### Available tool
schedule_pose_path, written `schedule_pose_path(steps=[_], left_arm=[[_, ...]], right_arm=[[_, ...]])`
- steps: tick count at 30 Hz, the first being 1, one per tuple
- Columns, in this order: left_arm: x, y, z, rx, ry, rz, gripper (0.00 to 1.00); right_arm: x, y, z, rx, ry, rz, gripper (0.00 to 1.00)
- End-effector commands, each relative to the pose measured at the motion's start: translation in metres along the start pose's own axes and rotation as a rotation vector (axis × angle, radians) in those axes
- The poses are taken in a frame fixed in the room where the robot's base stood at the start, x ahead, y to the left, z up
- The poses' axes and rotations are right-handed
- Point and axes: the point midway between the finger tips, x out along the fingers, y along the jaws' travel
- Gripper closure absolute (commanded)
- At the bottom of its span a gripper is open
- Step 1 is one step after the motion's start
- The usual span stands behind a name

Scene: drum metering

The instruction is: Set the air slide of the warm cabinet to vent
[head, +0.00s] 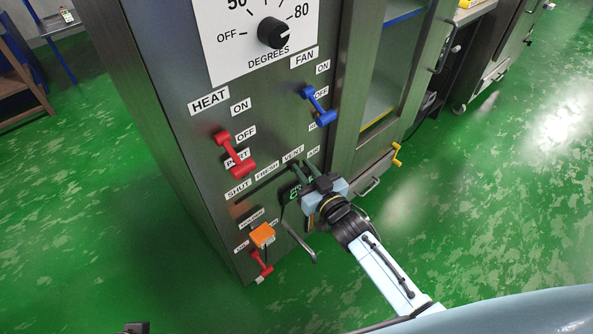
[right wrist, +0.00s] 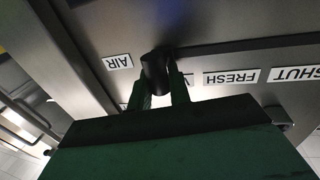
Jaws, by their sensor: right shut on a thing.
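The warm cabinet (head: 165,110) stands at the left of the head view, its panel facing me. The air slide is a dark slot (head: 262,190) under the labels SHUT, FRESH and VENT, with AIR at its right end. Its black knob (right wrist: 155,72) shows in the right wrist view, between AIR and FRESH, partly over the VENT label. My right gripper (head: 303,172) is at the slot's VENT end; in the right wrist view its green fingers (right wrist: 162,90) are shut on the knob from both sides.
Above the slide are a red HEAT lever (head: 235,153), a blue FAN lever (head: 319,105) and a black DEGREES dial (head: 273,32). Below are an orange block (head: 262,235) and a small red lever (head: 261,264). A yellow handle (head: 397,154) sticks out at the right. The green floor is clear.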

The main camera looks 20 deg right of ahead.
Motion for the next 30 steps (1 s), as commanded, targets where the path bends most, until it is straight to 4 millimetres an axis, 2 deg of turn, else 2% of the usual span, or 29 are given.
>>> schedule_pose_path(steps=[1,2,6,7,15,19,20,23,30], left_arm=[[0.000,0.000,0.000,0.000,0.001,0.000,1.00],[0.000,0.000,0.000,0.000,0.001,0.000,1.00],[0.000,0.000,0.000,0.000,0.001,0.000,1.00],[0.000,0.000,0.000,0.000,0.001,0.000,1.00],[-0.001,0.000,0.000,0.000,0.002,0.000,1.00],[-0.002,0.000,-0.002,0.000,0.006,0.000,1.00],[0.004,-0.001,0.000,0.001,0.000,-0.002,1.00],[0.019,-0.007,0.005,0.006,-0.016,-0.012,1.00],[0.051,-0.018,0.021,0.012,-0.042,-0.030,1.00]], right_arm=[[-0.001,0.007,0.002,-0.004,-0.007,0.011,1.00],[-0.001,0.007,0.002,-0.004,-0.007,0.011,0.80],[0.000,0.005,0.002,-0.004,-0.007,0.008,0.61],[0.000,0.005,0.002,-0.004,-0.008,0.008,0.60],[0.000,0.003,0.001,-0.002,-0.004,0.004,0.60],[-0.007,0.002,0.001,-0.002,-0.005,0.003,0.60],[-0.010,0.002,0.001,-0.002,-0.006,0.004,0.60],[-0.025,0.002,0.000,-0.002,-0.007,0.004,0.60],[-0.075,0.002,-0.001,-0.002,-0.009,0.005,0.60]])
